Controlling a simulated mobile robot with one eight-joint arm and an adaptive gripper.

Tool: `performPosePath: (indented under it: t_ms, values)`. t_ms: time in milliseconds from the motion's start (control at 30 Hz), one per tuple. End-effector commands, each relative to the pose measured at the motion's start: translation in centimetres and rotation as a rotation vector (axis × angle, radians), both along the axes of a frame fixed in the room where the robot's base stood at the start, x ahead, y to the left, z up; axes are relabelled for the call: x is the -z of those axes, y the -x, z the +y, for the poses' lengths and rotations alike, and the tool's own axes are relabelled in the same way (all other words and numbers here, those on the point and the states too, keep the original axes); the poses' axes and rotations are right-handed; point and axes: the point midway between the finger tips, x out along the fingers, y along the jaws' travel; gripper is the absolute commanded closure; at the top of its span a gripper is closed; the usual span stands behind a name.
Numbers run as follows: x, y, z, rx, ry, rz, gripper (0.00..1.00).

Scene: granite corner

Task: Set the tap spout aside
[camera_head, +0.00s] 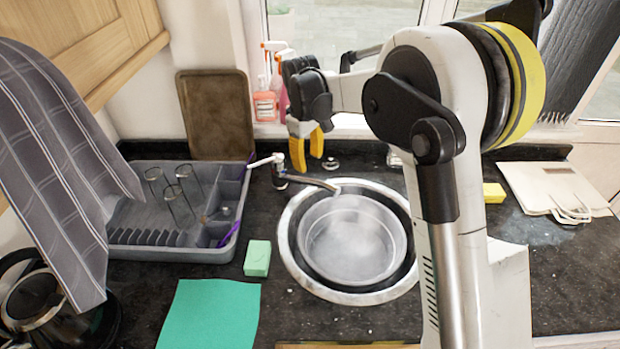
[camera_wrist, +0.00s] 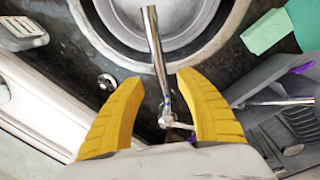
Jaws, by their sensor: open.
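The tap spout (camera_head: 318,183) is a thin chrome tube running from the tap base (camera_head: 281,180) to the back left rim of the round sink. A pale lever handle (camera_head: 264,161) sticks out left above the base. My gripper (camera_head: 308,158) has yellow fingers pointing down behind the sink, near the tap. In the wrist view my gripper (camera_wrist: 160,80) is open, and the spout (camera_wrist: 156,55) shows between its fingers, not gripped. Its tip overlaps the sink edge (camera_wrist: 85,15). Whether a finger touches the spout cannot be told.
A round metal basin (camera_head: 353,240) sits in the sink (camera_head: 290,268). A grey dish rack (camera_head: 165,252) with glasses stands left. A green sponge (camera_head: 257,258) and green cloth (camera_head: 210,313) lie in front. Bottles (camera_head: 265,105) stand behind my gripper. A yellow sponge (camera_head: 493,193) lies right.

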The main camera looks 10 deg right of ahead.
Motion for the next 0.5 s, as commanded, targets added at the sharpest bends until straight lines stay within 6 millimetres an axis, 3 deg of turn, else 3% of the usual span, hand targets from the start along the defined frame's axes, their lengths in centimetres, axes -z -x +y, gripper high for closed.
performPosePath:
  t_ms: [300,500]
  values:
    - [6.1,-0.4,-0.5,0.003,0.0,-0.002,0.57]
    - [9.1,-0.6,-0.7,0.003,0.0,-0.002,0.57]
